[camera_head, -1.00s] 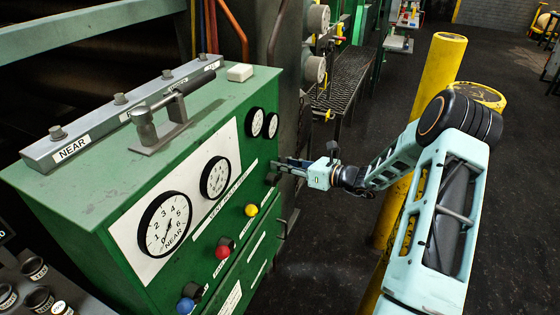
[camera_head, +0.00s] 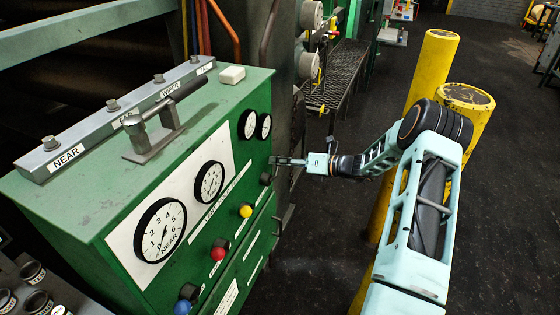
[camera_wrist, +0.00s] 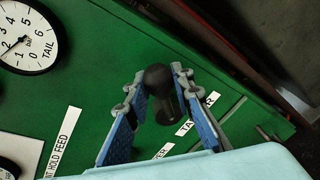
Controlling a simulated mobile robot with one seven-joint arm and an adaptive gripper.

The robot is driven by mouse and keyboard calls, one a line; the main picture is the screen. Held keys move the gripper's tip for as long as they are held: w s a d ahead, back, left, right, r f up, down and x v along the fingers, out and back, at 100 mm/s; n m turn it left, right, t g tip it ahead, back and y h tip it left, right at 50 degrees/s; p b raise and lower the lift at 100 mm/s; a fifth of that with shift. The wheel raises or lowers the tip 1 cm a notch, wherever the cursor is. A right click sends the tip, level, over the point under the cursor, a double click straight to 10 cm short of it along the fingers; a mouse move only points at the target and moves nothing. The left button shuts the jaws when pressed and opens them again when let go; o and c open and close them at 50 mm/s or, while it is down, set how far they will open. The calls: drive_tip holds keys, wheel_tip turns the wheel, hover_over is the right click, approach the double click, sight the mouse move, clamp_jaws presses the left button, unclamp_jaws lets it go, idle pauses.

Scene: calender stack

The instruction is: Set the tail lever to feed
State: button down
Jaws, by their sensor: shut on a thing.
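The green control cabinet (camera_head: 112,208) carries a row of levers with blue (camera_head: 183,306), red (camera_head: 217,253) and yellow (camera_head: 245,211) knobs. The black-knobbed tail lever (camera_head: 266,179) is at the far end of the row. My gripper (camera_head: 274,161) reaches it from the right. In the wrist view, my gripper's two blue-padded fingers (camera_wrist: 160,76) are on either side of the black knob (camera_wrist: 158,77), closed on it. A label beginning "TA" (camera_wrist: 184,128) lies beside the lever, partly hidden by a finger. Whether the lever points to feed cannot be read.
Dial gauges (camera_head: 160,230) sit on the panel; the TAIL gauge (camera_wrist: 27,38) shows in the wrist view. A metal handle (camera_head: 283,219) sticks out below the levers. Yellow posts (camera_head: 433,70) stand close behind my arm. Dark floor (camera_head: 310,255) is clear between the cabinet and posts.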

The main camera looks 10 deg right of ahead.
drive_tip(key=c, duration=1.7)
unclamp_jaws()
drive_tip(key=shift+d, duration=0.1)
drive_tip(key=v, duration=0.7)
drive_tip(key=shift+s+d+r, duration=0.1)
drive_tip(key=shift+s, duration=0.05)
